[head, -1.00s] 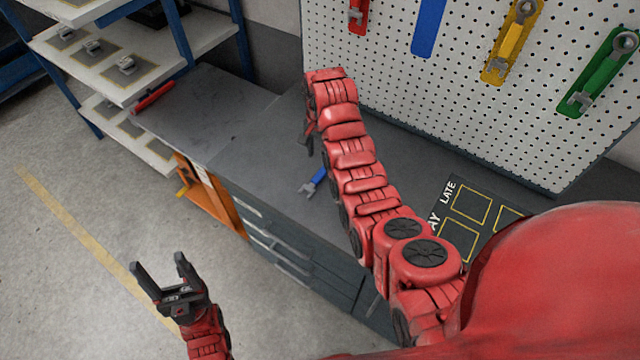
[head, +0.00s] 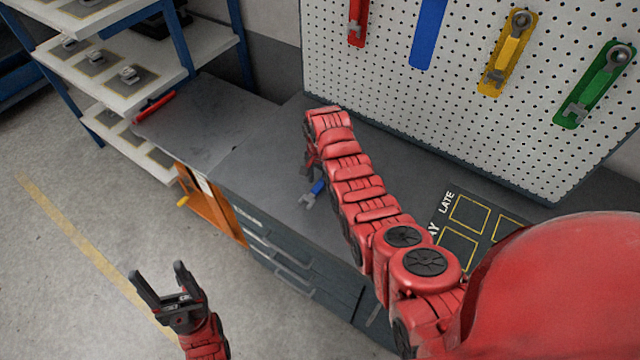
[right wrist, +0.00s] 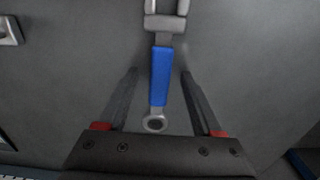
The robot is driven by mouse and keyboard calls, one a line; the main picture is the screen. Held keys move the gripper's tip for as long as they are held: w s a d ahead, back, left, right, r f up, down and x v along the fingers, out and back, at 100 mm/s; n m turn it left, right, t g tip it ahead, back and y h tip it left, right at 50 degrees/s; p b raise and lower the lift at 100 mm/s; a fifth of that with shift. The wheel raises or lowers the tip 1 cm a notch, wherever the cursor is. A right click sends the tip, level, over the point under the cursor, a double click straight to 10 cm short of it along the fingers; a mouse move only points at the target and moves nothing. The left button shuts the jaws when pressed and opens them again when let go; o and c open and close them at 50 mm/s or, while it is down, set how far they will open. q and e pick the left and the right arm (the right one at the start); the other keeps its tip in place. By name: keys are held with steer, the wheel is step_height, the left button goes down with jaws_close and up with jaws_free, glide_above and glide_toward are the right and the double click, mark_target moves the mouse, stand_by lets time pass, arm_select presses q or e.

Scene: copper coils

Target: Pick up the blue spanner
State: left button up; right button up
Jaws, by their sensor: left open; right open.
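The blue spanner (head: 318,187) lies on the grey workbench top, its grey open jaw end towards the bench's front edge and its far part hidden by my right arm. In the right wrist view, the spanner (right wrist: 161,77) runs lengthwise between the two open fingers, with its ring end nearest the palm. My right gripper (right wrist: 158,75) is open, its fingers on either side of the blue handle with gaps showing. In the head view my right gripper (head: 311,170) points down, partly hidden beside the spanner. My left gripper (head: 158,272) is open and empty above the floor.
A pegboard (head: 400,110) behind the bench carries red, blue, yellow and green tool outlines, with spanners on some. A red tool (head: 154,106) lies at the bench's left end. Shelves (head: 120,78) stand at the left. A marked mat (head: 465,226) lies at the right.

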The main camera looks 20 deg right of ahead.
jaws_close()
steer(key=shift+r, duration=0.2)
stand_by(0.5)
steer(key=shift+r+b, duration=0.5)
steer(key=shift+b, duration=0.2)
steer(key=shift+w+r+b, duration=0.15)
steer(key=shift+r+b, duration=0.5)
steer(key=shift+b, duration=0.05)
steer(key=s+p, duration=0.1)
steer(key=s+a+r+p, duration=0.1)
steer(key=s+p, duration=0.1)
steer(key=s+r+p, duration=0.1)
steer(key=p, duration=0.1)
steer(key=shift+s+a+r, duration=0.15)
steer(key=shift+s+r, duration=0.05)
steer(key=shift+r, duration=0.05)
steer(key=s+a+p, duration=0.1)
steer(key=s+p, duration=0.1)
steer(key=s, duration=0.1)
steer(key=s+a+p, duration=0.1)
steer(key=s+p, duration=0.2)
steer(key=s+a+p, duration=0.1)
steer(key=s+p, duration=0.1)
steer(key=s, duration=0.1)
steer(key=shift+s+p, duration=0.25)
steer(key=shift+p, duration=0.05)
steer(key=shift+s+a+f, duration=0.1)
steer(key=shift+s+a, duration=0.15)
steer(key=shift+s, duration=0.6)
